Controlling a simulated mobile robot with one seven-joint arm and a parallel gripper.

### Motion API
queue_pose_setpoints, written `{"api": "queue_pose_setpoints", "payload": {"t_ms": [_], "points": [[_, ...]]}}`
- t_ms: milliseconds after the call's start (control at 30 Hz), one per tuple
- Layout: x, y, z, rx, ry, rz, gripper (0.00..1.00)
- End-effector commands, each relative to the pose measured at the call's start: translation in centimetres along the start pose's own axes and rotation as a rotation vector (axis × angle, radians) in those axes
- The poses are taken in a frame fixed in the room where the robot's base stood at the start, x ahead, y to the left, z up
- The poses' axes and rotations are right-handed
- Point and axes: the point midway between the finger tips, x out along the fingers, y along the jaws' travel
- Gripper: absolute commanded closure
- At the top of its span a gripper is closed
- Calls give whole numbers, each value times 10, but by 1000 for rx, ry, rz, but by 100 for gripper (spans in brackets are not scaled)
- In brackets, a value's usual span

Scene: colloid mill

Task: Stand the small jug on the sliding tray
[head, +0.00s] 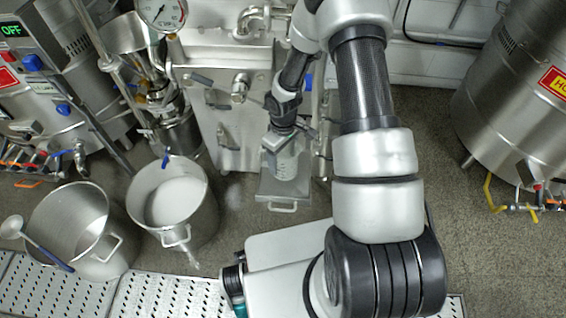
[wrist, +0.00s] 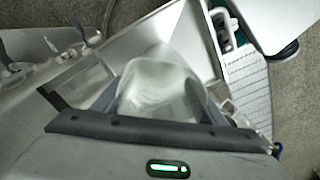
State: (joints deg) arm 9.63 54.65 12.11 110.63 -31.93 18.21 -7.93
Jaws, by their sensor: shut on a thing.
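The small jug (head: 286,164) is a clear, pale vessel with markings on its side. My gripper (head: 284,140) is shut on it from above, at its upper part. In the head view the jug looks upright and lies over the sliding tray (head: 283,193), a metal tray with a handle at its front. In the wrist view the jug (wrist: 165,85) fills the space between my fingers, with the tray's metal surface (wrist: 165,25) behind it. I cannot tell whether the jug's base touches the tray. My gripper hides the jug's top in the head view.
A steel pot with pale contents (head: 205,215) stands left of the tray. Another pot (head: 50,215) with a ladle (head: 40,245) is farther left. A metal machine (head: 215,120) stands behind the tray. A large steel tank (head: 510,100) is at right. Floor between tray and tank is clear.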

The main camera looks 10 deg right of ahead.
Motion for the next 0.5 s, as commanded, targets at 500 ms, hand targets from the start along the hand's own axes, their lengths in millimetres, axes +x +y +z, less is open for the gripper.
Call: {"api": "queue_pose_setpoints", "payload": {"t_ms": [500], "points": [[26,0,0,1,0,1,58]]}}
